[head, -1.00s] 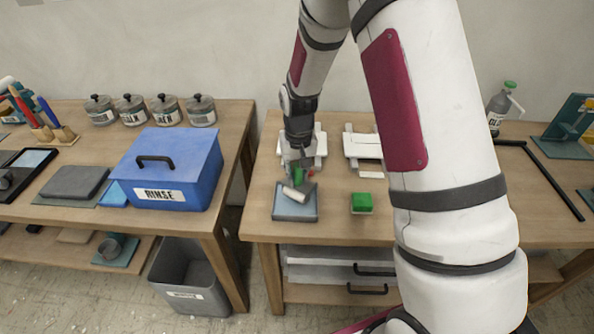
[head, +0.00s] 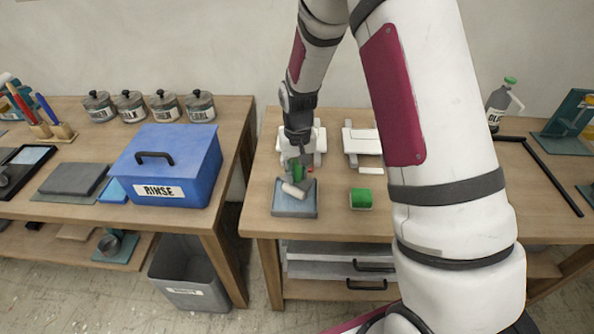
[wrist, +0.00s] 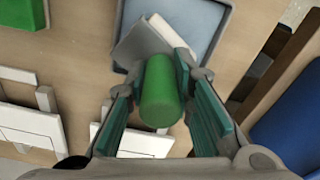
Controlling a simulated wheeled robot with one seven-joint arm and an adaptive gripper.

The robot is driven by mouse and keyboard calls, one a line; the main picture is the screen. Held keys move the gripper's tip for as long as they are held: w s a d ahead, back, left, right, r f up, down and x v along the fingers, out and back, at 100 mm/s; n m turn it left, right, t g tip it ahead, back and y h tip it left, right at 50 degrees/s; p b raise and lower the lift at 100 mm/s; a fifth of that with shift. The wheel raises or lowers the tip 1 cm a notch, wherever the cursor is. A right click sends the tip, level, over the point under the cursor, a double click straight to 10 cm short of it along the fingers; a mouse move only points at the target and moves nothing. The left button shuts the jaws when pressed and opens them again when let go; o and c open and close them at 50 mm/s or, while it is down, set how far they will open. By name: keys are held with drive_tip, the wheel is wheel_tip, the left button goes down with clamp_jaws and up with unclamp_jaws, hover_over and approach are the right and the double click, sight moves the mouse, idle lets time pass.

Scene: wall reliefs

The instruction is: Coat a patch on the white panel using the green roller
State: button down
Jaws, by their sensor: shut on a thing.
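My gripper (wrist: 160,78) is shut on the green handle of the roller (wrist: 160,100). In the head view the green roller (head: 298,172) points down at the tray, with its pale cylinder (head: 293,190) over or on the blue-grey tray (head: 281,207). I cannot tell whether the cylinder touches the tray floor. The tray also shows in the wrist view (wrist: 220,12) beyond the roller. Two white pieces stand at the back of the table, one partly behind my gripper (head: 318,138) and one to its right (head: 358,140); I cannot tell which is the panel.
A green block (head: 361,199) sits right of the tray. A blue RINSE box (head: 185,150) and several jars (head: 165,106) stand on the left table. A grey bin (head: 187,275) is on the floor between the tables. My arm hides part of the right table.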

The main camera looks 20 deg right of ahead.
sight(296, 160)
drive_tip(key=shift+s+f, duration=0.15)
drive_tip(key=shift+f, duration=0.5)
idle(2.1)
drive_tip(key=shift+r+p, duration=0.8)
drive_tip(key=shift+r, duration=2.8)
drive_tip(key=shift+w, duration=0.2)
